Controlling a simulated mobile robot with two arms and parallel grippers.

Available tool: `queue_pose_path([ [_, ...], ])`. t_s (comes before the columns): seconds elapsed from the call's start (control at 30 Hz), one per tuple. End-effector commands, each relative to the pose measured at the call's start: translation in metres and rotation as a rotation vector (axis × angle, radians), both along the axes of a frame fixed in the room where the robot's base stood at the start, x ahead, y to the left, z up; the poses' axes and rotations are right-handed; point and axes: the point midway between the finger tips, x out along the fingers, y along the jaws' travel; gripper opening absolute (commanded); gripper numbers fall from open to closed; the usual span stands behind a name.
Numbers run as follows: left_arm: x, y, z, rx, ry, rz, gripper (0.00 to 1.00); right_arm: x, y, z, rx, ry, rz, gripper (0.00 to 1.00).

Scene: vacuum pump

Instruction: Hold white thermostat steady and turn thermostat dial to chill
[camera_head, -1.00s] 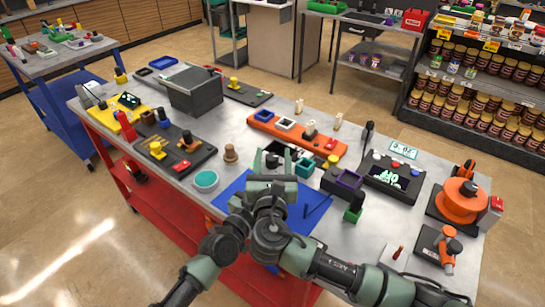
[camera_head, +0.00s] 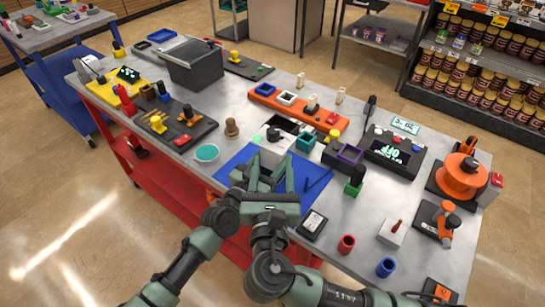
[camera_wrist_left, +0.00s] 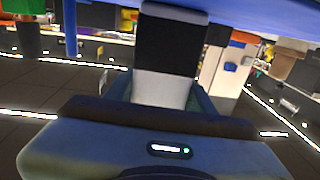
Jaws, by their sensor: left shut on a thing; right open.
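A small white unit with black and green parts (camera_head: 278,134) lies on the table behind the blue mat (camera_head: 236,168). It may be the thermostat, but its dial and markings are too small to read. My left gripper's fingers (camera_wrist_left: 165,97) are shut around a white-and-black block (camera_wrist_left: 166,88) in the left wrist view. I cannot tell if this block is the thermostat.
A teal square holder (camera_head: 305,142) and a purple-rimmed dark box (camera_head: 350,154) stand right of the mat. A round teal dish (camera_head: 207,153) and a wooden knob (camera_head: 231,128) stand left. A red cup (camera_head: 346,244) and a blue cup (camera_head: 386,267) stand near the front edge.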

Motion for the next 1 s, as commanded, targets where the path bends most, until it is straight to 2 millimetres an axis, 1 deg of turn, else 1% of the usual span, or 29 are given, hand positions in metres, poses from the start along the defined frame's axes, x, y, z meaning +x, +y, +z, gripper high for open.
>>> queue_pose_path([
  [0.3, -0.001, -0.001, -0.001, -0.001, 0.002, -0.002, 0.03, 0.0, 0.0, 0.0, 0.0, 0.0, 0.0, 0.52],
  [0.33, -0.001, -0.001, -0.001, -0.001, 0.002, -0.002, 0.57, 0.0, 0.0, 0.0, 0.0, 0.0, 0.0, 0.52],
  [0.37, -0.001, -0.001, -0.001, -0.001, 0.002, -0.002, 0.65, 0.0, 0.0, 0.0, 0.0, 0.0, 0.0, 0.52],
  [0.4, -0.001, -0.001, -0.001, -0.001, 0.002, -0.001, 0.77, 0.0, 0.0, 0.0, 0.0, 0.0, 0.0, 0.52],
  [0.43, -0.001, -0.001, -0.001, -0.001, 0.002, -0.001, 0.8, 0.0, 0.0, 0.0, 0.0, 0.0, 0.0, 0.52],
  [0.77, -0.002, 0.0, 0.0, 0.0, 0.001, -0.001, 0.8, 0.0, 0.0, 0.0, 0.0, 0.0, 0.0, 0.52],
  [0.87, -0.008, 0.005, -0.001, 0.001, 0.002, 0.0, 0.8, 0.0, 0.0, 0.0, 0.0, 0.0, 0.0, 0.52],
  [1.0, -0.029, 0.018, -0.001, 0.001, 0.002, 0.0, 0.8, 0.0, 0.0, 0.0, 0.0, 0.0, 0.0, 0.52],
])
